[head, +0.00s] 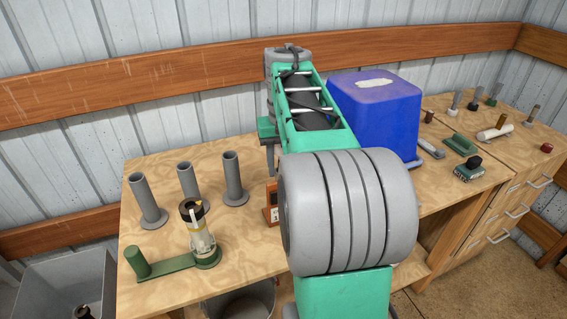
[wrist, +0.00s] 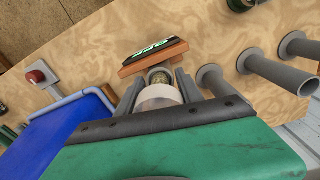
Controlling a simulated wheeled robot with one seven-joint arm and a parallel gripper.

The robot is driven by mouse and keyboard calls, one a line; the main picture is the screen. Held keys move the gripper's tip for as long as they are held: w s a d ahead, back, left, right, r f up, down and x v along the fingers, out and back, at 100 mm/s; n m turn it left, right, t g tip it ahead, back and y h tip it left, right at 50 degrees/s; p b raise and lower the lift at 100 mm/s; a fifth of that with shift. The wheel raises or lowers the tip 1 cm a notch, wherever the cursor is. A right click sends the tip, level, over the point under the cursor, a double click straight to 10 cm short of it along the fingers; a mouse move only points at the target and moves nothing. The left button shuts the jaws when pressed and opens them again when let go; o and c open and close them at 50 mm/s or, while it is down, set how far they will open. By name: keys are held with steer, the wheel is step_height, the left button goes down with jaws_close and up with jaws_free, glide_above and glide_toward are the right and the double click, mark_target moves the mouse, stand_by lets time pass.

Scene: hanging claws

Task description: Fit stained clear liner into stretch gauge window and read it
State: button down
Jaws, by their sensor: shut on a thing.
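My gripper (wrist: 159,84) is shut on a pale, see-through cylinder (wrist: 158,97), seemingly the clear liner. A darker greenish-brown area shows at its far end. Beyond it, in line with the fingers, is a brown block with a dark face and pale green digits (wrist: 152,50), perhaps the stretch gauge. I cannot tell whether the cylinder touches it. In the head view the brown block (head: 272,204) stands on the bench beside my arm. The fingers are mostly hidden behind my arm there, and the held cylinder is hidden.
Several grey flanged tubes (head: 233,178) stand on the plywood bench to the left. A green stand with a clear dark-topped cylinder (head: 202,232) is at the front left. A blue bin (head: 376,112) stands right of my arm. A grey bin (head: 65,282) is at the lower left.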

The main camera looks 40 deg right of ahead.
steer(key=shift+f+b, duration=1.8)
steer(key=shift+f, duration=1.15)
steer(key=c, duration=0.7)
jaws_free()
